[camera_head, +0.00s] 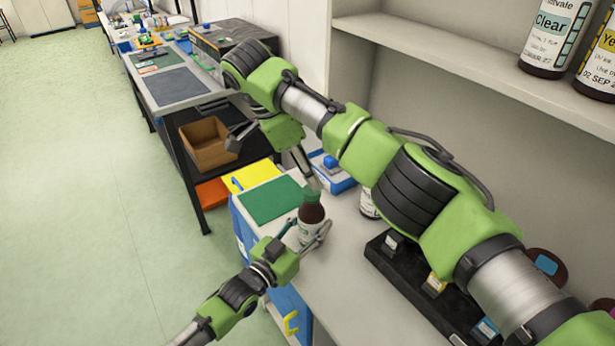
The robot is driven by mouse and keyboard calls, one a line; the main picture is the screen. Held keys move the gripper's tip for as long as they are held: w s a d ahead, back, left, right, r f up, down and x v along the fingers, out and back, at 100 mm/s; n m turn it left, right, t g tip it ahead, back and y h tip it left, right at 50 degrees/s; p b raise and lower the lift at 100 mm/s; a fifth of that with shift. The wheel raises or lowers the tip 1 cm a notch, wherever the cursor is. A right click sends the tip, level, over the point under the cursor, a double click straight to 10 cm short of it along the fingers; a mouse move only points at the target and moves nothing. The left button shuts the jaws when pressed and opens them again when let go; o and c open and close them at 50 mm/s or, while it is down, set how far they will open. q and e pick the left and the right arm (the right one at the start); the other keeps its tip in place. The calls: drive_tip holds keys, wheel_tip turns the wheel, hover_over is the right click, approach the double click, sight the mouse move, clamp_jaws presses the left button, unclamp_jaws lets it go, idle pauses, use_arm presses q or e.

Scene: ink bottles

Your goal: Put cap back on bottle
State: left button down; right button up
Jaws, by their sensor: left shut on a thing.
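A brown bottle (311,213) with a white label stands upright at the front edge of the white bench. A green cap (311,195) shows at its top; whether it is seated or only held there is unclear. My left gripper (307,236) comes in low from the left and is shut on the bottle's lower body, a finger on each side. My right gripper (314,186) reaches from above, its visible fingertip at the green cap. Its other finger is hard to make out, so I cannot tell whether it is open or shut.
A green mat (270,199) lies left of the bottle. A black rack (408,285) with several items stands to the right, partly under my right arm. Another bottle (369,204) is mostly hidden behind that arm. A shelf (440,45) holds large bottles. A blue-white tray (338,179) lies behind.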

idle(0.3)
drive_tip(key=n, duration=0.5)
drive_tip(key=shift+w+d+r+n+y, duration=0.1)
drive_tip(key=shift+n+y, duration=0.2)
drive_tip(key=n, duration=0.5)
drive_tip(key=shift+d+r+n+y, duration=0.1)
drive_tip(key=shift+n+y, duration=0.2)
drive_tip(key=n, duration=0.5)
drive_tip(key=shift+w+r+n+g+y, duration=0.1)
drive_tip(key=shift+r+n+g+y, duration=0.05)
drive_tip(key=shift+n+g+y, duration=0.2)
drive_tip(key=n, duration=0.6)
drive_tip(key=shift+d+r, duration=0.1)
drive_tip(key=shift+r, duration=0.1)
drive_tip(key=n, duration=0.2)
drive_tip(key=n+y, duration=0.1)
drive_tip(key=n, duration=0.2)
drive_tip(key=shift+r+n, duration=0.2)
drive_tip(key=shift+n, duration=0.15)
drive_tip(key=n, duration=0.5)
drive_tip(key=shift+d+r+n+g+y, duration=0.1)
drive_tip(key=shift+r+n+g+y, duration=0.2)
drive_tip(key=shift+n, duration=0.1)
drive_tip(key=n, duration=0.5)
drive_tip(key=shift+r+y, duration=0.25)
drive_tip(key=n, duration=0.4)
drive_tip(key=shift+r+n, duration=0.25)
drive_tip(key=shift+n, duration=0.15)
